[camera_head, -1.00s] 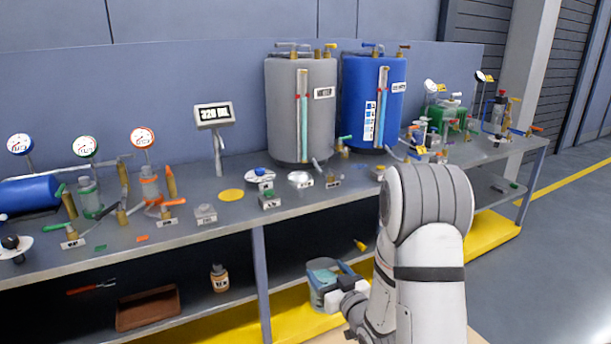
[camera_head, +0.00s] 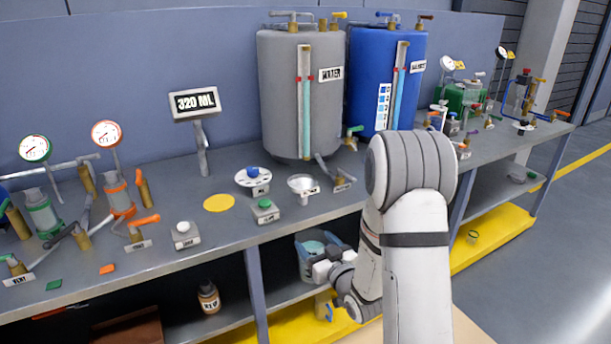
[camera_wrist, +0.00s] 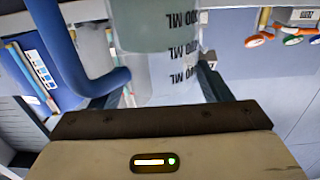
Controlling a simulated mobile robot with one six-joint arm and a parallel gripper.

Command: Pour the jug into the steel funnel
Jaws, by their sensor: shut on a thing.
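The jug (camera_head: 308,258), clear with pale teal liquid and a blue handle, is in my gripper (camera_head: 327,268), below the bench top's front edge. In the wrist view the jug (camera_wrist: 155,25) shows ML marks, and its blue handle (camera_wrist: 75,60) is at the left. My gripper (camera_wrist: 163,85) is shut on the jug; the exact contact is partly hidden. The jug looks about upright. A small pale metal bowl, which looks like the steel funnel (camera_head: 302,184), stands on the bench top, above and behind the jug, apart from it.
The bench top's front edge (camera_head: 225,243) lies between jug and funnel. A green button box (camera_head: 265,211) and a blue-knobbed dial (camera_head: 253,179) stand left of the funnel. The grey water tank (camera_head: 285,110) and blue tank (camera_head: 365,80) rise behind. A display (camera_head: 195,102) reads 320 ML.

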